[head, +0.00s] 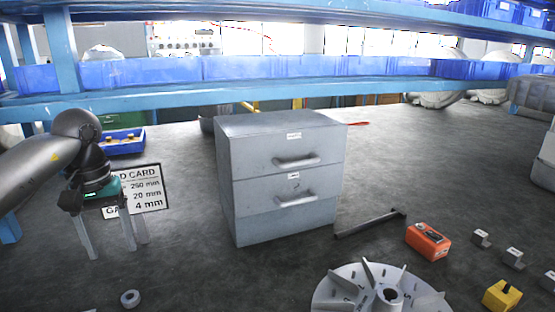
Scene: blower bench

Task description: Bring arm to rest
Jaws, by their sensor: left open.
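My left arm comes in from the left, and its gripper (110,245) points down at the left of the bench. Its fingers are apart and nothing shows between them. It hangs in front of a white card (150,188) with black print and covers part of it. The gripper is apart from the grey drawer cabinet (280,225) to its right. My right gripper is not in view.
A blue tray (122,146) with small parts sits behind the gripper. A small ring (130,298) lies below it. A finned impeller wheel (345,290), a dark bar (370,224), an orange box (428,241), a yellow block (501,296) and small grey blocks (481,238) lie right.

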